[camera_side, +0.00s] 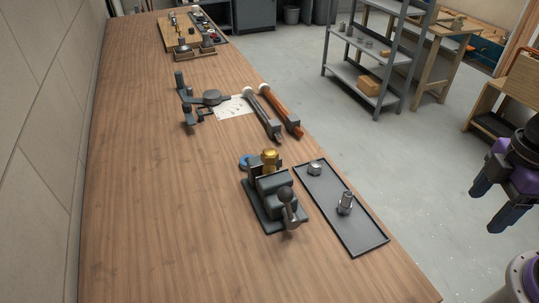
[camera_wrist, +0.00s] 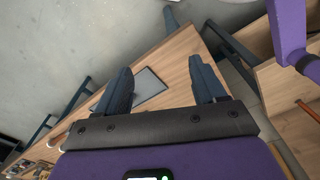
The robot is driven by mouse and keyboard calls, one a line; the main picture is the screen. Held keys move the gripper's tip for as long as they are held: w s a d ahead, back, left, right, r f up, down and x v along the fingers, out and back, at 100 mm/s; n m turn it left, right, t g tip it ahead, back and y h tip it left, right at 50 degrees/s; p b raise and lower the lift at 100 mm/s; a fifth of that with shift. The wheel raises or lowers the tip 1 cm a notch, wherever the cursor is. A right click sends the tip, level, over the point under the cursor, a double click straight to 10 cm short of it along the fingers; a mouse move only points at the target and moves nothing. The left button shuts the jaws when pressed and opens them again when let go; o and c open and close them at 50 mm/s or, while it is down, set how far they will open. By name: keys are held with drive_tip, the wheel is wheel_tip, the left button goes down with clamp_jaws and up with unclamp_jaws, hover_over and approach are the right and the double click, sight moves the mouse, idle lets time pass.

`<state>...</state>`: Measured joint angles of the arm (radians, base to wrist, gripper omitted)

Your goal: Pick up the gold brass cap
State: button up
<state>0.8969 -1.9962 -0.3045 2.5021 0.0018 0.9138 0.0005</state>
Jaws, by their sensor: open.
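The gold brass cap (camera_side: 269,156) stands at the far end of a dark grey vise (camera_side: 274,193) on the wooden bench. Its lower part is hidden behind the vise body, so I cannot tell whether the jaws grip it. My gripper (camera_side: 487,201) is at the right edge of the side view, off the bench and well to the right of the cap. Its two dark fingers are apart and empty, also in the wrist view (camera_wrist: 163,84). I cannot make out the cap in the wrist view.
A blue ring-like item (camera_side: 245,161) lies behind the vise. Two pipe wrenches (camera_side: 281,112) lie farther back. The bench (camera_side: 160,220) is clear left of the vise. Shelving (camera_side: 370,55) stands beyond.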

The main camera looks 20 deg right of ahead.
drive_tip(key=w+f+n+t+h, duration=0.1)
drive_tip(key=w+n+t+h, duration=0.1)
drive_tip(key=w+n+h, duration=0.3)
drive_tip(key=n+t+y, duration=0.6)
drive_tip(key=n+t, duration=0.5)
drive_tip(key=n, duration=0.9)
approach(272, 154)
drive_tip(key=x, duration=0.5)
drive_tip(key=shift+w, duration=0.45)
drive_tip(key=shift+x, duration=2.65)
drive_tip(key=shift+s+a+f, duration=0.1)
drive_tip(key=shift+f, duration=0.05)
drive_tip(key=shift+c, duration=0.3)
